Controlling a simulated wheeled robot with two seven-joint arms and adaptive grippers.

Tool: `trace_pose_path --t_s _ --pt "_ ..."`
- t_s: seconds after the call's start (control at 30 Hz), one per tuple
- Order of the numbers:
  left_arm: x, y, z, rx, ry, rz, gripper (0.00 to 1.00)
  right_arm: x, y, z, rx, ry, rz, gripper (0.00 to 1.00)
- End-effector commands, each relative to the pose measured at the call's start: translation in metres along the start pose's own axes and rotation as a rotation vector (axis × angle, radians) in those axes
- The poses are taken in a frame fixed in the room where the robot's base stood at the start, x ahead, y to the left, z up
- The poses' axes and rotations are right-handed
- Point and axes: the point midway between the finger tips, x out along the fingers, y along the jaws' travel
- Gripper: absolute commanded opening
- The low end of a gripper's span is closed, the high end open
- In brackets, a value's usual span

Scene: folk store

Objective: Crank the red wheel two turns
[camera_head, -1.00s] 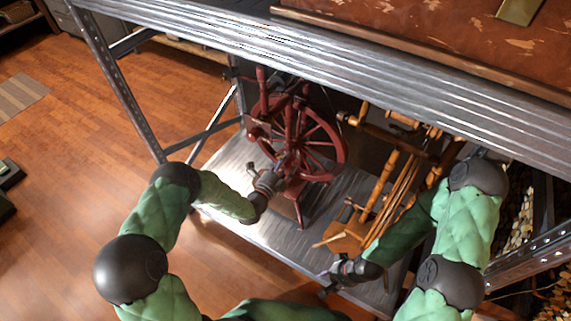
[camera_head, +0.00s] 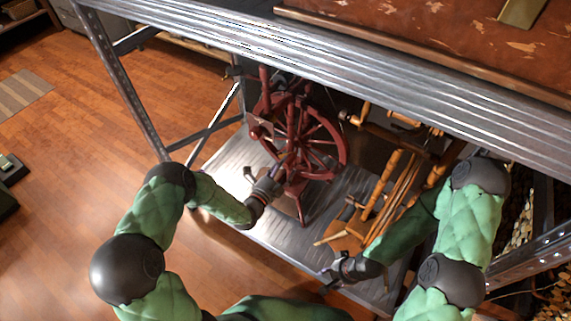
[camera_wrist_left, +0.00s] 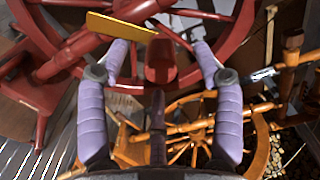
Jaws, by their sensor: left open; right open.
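The red wheel (camera_head: 338,148) is part of a dark red spinning wheel standing on the metal shelf under the upper metal shelf. My left gripper (camera_head: 283,164) is at the near side of the red wheel. In the left wrist view the open left gripper (camera_wrist_left: 160,50) has its two purple fingers apart, with a red piece (camera_wrist_left: 161,62) showing between them and the red rim (camera_wrist_left: 215,45) behind. I cannot tell whether the fingers touch it. My right gripper (camera_head: 327,281) is open, low at the shelf's front edge, away from the red wheel.
A yellow-brown wooden spinning wheel (camera_head: 388,185) stands right of the red one; it also shows in the left wrist view (camera_wrist_left: 187,125). The upper metal shelf (camera_head: 300,50) hangs over both. The lower shelf (camera_head: 230,160) has bare room at left. A metal post (camera_head: 125,85) rises at left.

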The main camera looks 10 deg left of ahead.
Motion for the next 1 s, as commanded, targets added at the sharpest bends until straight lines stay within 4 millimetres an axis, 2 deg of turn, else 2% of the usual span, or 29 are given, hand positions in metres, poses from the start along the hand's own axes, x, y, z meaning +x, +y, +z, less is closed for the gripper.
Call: trace_pose_path --t_s 0.7,1.0 --pt "-0.05 0.0 0.001 0.0 -0.001 0.001 0.67 -0.007 -0.002 0.0 0.0 0.0 0.0 0.49" --pt "-0.06 0.0 0.0 0.0 0.0 0.0 0.67 -0.007 -0.003 0.0 0.0 0.0 0.0 0.49"
